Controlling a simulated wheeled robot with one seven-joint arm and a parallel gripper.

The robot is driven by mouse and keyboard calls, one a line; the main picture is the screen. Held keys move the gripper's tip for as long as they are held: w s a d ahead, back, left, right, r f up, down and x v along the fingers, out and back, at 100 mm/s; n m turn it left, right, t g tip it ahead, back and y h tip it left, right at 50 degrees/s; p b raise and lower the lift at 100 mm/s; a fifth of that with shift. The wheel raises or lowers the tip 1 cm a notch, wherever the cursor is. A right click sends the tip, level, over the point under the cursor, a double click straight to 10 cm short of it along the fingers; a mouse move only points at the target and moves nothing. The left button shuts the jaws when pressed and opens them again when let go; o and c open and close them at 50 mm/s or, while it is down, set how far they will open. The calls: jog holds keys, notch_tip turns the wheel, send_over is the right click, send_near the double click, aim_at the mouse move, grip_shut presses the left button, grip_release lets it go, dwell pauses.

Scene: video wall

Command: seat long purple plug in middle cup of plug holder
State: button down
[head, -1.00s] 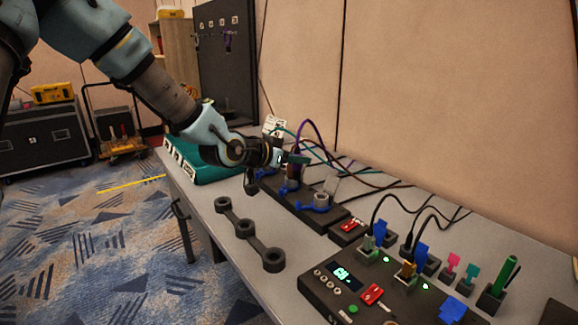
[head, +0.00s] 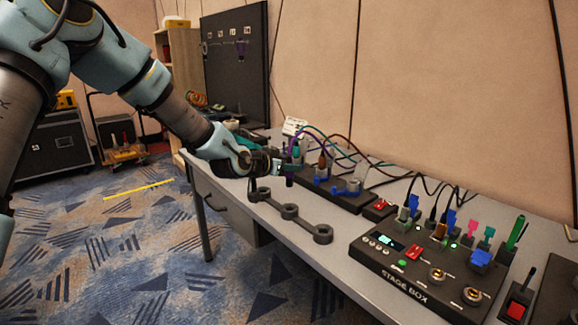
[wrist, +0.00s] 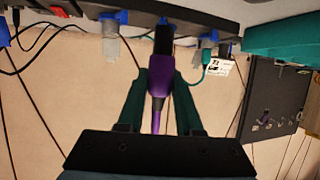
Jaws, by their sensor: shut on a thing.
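My gripper (head: 284,169) is shut on the long purple plug (wrist: 160,82). In the wrist view the purple body sits between the green fingers, its dark end (wrist: 163,42) points away from my gripper and its purple cable runs back between the fingers. In the head view the plug is mostly hidden; a dark end shows below the fingers. The black plug holder (head: 272,201) lies on the table with three round cups in a row. Its middle cup (head: 289,211) looks empty. My gripper is above and behind the holder's far-left cup, apart from the middle cup.
A dark socket box (head: 345,203) with blue latches and clear sockets stands right behind the holder. Cables arch over it to the wall side. A stage box (head: 405,270) with several plugs stands at right. The grey table (head: 262,226) is bare in front of the holder.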

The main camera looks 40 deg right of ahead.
aim_at(287, 185)
notch_tip(287, 185, down, 4)
jog(key=shift+r+b, duration=0.25)
jog(key=shift+b, duration=0.55)
jog(key=shift+f+b, duration=0.75)
jog(key=shift+f, duration=0.1)
jog(key=shift+f+b, duration=0.35)
jog(key=shift+b, duration=0.2)
jog(key=shift+f+b, duration=0.35)
jog(key=shift+f, duration=0.3)
dwell(0.6)
jog(key=shift+f+b, duration=0.3)
jog(key=shift+b, duration=0.25)
jog(key=shift+f+b, duration=0.3)
jog(key=shift+f, duration=0.05)
jog(key=shift+f, duration=0.25)
jog(key=shift+f+b, duration=0.45)
jog(key=shift+b, duration=0.2)
